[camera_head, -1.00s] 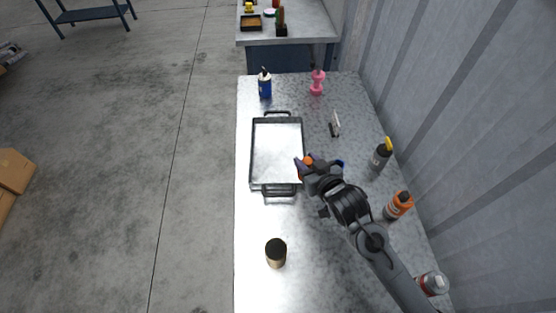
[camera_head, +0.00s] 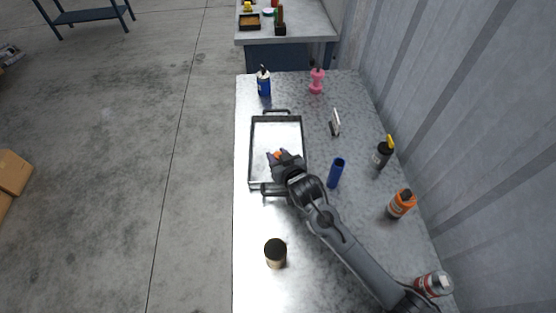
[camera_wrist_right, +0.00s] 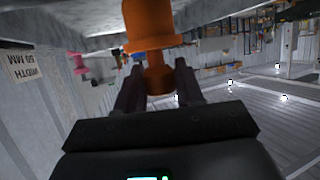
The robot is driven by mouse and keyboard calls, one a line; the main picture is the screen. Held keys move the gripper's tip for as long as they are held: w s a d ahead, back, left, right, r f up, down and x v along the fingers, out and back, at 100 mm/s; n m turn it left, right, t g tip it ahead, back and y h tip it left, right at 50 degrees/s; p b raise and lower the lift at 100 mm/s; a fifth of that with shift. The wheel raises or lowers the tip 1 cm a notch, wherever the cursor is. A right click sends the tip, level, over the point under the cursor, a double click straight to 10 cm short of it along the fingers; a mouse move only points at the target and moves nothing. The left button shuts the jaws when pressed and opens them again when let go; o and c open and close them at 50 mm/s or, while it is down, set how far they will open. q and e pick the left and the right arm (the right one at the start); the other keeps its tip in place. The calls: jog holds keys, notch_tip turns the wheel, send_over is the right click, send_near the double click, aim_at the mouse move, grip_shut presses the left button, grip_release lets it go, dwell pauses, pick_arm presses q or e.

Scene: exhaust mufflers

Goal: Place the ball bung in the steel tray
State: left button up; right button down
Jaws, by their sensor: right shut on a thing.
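The ball bung is an orange, flanged piece (camera_wrist_right: 152,30); a small bit of it (camera_head: 276,154) shows in the head view. My right gripper (camera_wrist_right: 158,80) is shut on its narrower stem, seen in the right wrist view. In the head view the right gripper (camera_head: 277,157) is over the lower middle of the steel tray. The steel tray (camera_head: 262,130) is a rectangular pan with a handle at each short end, and its inside looks otherwise empty. I cannot tell the bung's height above the tray floor. My left gripper is not in view.
A blue cylinder (camera_head: 336,172) stands right of the tray. A dark-topped can (camera_head: 275,254) stands in front. A blue bottle (camera_head: 264,82) and pink item (camera_head: 316,82) stand at the back. Several bottles, including an orange one (camera_head: 401,205), line the right side by the wall.

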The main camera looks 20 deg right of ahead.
jog(key=shift+f, duration=1)
jog(key=shift+f, duration=0.1)
jog(key=c, duration=0.7)
grip_release()
jog(key=shift+s+r, duration=0.2)
jog(key=shift+s, duration=0.05)
jog(key=p+v, duration=0.1)
jog(key=v, duration=1)
jog(key=shift+s+r, duration=0.15)
jog(key=shift+s, duration=0.1)
jog(key=shift+p, duration=0.3)
